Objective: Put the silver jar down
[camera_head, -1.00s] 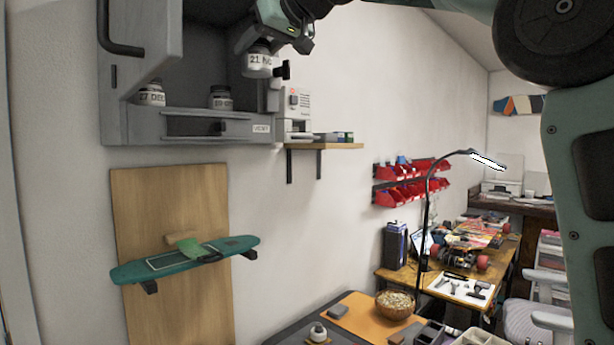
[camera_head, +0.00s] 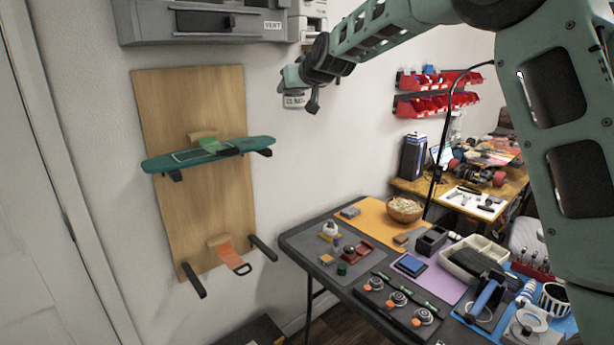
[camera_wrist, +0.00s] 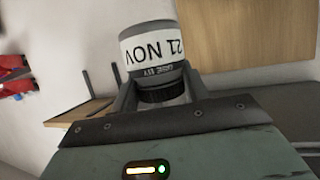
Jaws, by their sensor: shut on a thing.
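The silver jar (camera_wrist: 152,55) is held in my gripper. In the wrist view its white label reads "21 NOV" upside down, and its dark lid end sits between my fingers. In the head view the jar (camera_head: 296,101) hangs below my gripper (camera_head: 299,86), in the air in front of the white wall. It is right of the wooden wall board and above and behind the dark table. The fingertips are mostly hidden in the head view. The jar touches no surface that I can see.
The dark worktable (camera_head: 318,262) carries an orange mat (camera_head: 372,214), a wooden bowl (camera_head: 404,210), small parts and tools. The teal skateboard deck (camera_head: 208,153) sits on wall pegs at left. The grey cabinet (camera_head: 205,25) is above. The air between jar and table is clear.

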